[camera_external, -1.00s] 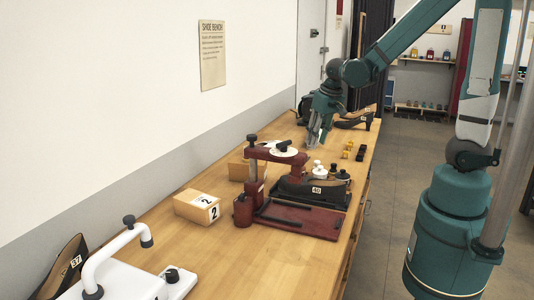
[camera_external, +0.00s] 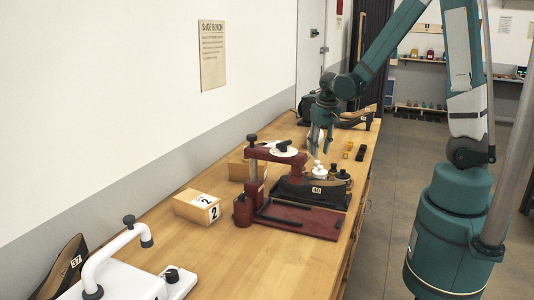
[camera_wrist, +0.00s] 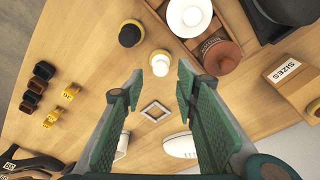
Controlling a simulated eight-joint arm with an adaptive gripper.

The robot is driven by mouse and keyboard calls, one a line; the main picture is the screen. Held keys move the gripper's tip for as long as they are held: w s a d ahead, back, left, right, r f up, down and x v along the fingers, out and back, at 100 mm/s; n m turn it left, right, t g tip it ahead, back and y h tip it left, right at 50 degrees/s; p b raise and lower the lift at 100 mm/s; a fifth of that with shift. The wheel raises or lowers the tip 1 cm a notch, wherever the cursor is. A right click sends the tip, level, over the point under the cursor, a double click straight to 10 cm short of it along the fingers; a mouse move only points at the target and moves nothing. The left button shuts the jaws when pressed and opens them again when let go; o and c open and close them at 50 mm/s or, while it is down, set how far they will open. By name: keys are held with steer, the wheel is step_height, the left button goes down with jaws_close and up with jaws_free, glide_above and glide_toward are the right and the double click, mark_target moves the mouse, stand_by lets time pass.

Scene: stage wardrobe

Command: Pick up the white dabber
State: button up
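The white dabber (camera_wrist: 160,61) shows in the wrist view as a small white, rounded-top piece standing on the wooden bench, just ahead of and between my fingertips. My gripper (camera_wrist: 160,80) is open and empty, its two green fingers spread to either side. In the external view my gripper (camera_external: 322,142) hangs above the bench, beyond the cluster of small bottles. A small white top (camera_external: 317,163) shows below it there; I cannot tell for certain that it is the same dabber.
A white round jar (camera_wrist: 188,16) and a brown pot (camera_wrist: 221,55) are at the upper right. Yellow blocks (camera_wrist: 55,116) and dark blocks (camera_wrist: 35,88) lie left. The red shoe stand (camera_external: 285,218) is nearer the external camera.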

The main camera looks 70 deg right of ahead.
mark_target(317, 163)
steer(key=shift+w+d+f, duration=0.15)
steer(key=shift+f, duration=1.15)
steer(key=shift+f, duration=0.1)
steer(key=shift+w+d+f+b, duration=0.15)
steer(key=shift+w+f+b, duration=0.05)
steer(key=shift+f, duration=1.05)
steer(key=shift+w+d+f+b, duration=0.1)
steer(key=shift+w+f+b, duration=0.1)
steer(key=shift+f, duration=1)
steer(key=c, duration=0.4)
steer(key=shift+r, duration=0.15)
